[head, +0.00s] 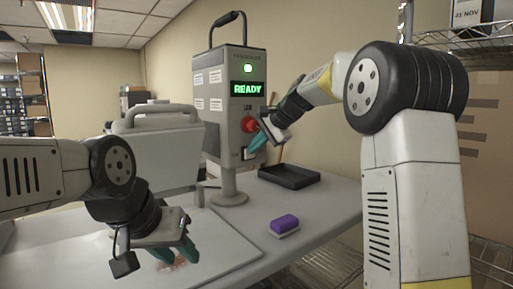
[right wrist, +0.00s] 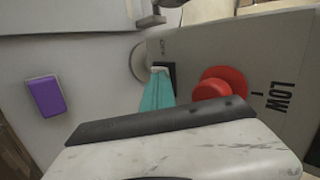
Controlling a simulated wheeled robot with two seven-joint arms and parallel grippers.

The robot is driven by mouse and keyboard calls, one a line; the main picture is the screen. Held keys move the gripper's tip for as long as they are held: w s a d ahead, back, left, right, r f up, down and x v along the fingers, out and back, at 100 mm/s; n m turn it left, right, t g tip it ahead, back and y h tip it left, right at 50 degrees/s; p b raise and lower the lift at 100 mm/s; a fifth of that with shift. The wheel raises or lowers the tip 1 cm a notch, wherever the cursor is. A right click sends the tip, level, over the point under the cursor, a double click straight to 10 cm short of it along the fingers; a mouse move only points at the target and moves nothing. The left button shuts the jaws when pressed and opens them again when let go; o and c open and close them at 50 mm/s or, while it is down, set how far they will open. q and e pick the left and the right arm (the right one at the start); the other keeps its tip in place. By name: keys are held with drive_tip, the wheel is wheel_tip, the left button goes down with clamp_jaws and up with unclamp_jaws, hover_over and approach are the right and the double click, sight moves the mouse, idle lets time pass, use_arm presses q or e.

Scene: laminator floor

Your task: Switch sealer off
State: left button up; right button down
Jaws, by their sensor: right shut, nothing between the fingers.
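The sealer (head: 225,110) is a tall grey machine with a lit green lamp (head: 248,69) and a green READY display (head: 247,88). A red knob (head: 249,124) is on its front; it also shows in the right wrist view (right wrist: 212,89) beside the word LOW. A small dark-framed switch (right wrist: 170,72) with a pale part sits near the knob. My right gripper (head: 254,146) is shut and empty, its teal fingertips (right wrist: 159,74) at the switch, partly covering it; I cannot tell whether they touch. My left gripper (head: 177,255) is open above the table's left side.
A purple block (head: 285,222) lies on the table right of the sealer; it also shows in the right wrist view (right wrist: 46,96). A black tray (head: 289,176) stands behind it. A light grey handled machine (head: 155,155) is left of the sealer. The table's front middle is clear.

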drive_tip(key=shift+a+m+t+h, duration=0.3)
drive_tip(key=shift+a+m, duration=0.3)
drive_tip(key=shift+a, duration=0.25)
drive_tip(key=shift+w, duration=0.1)
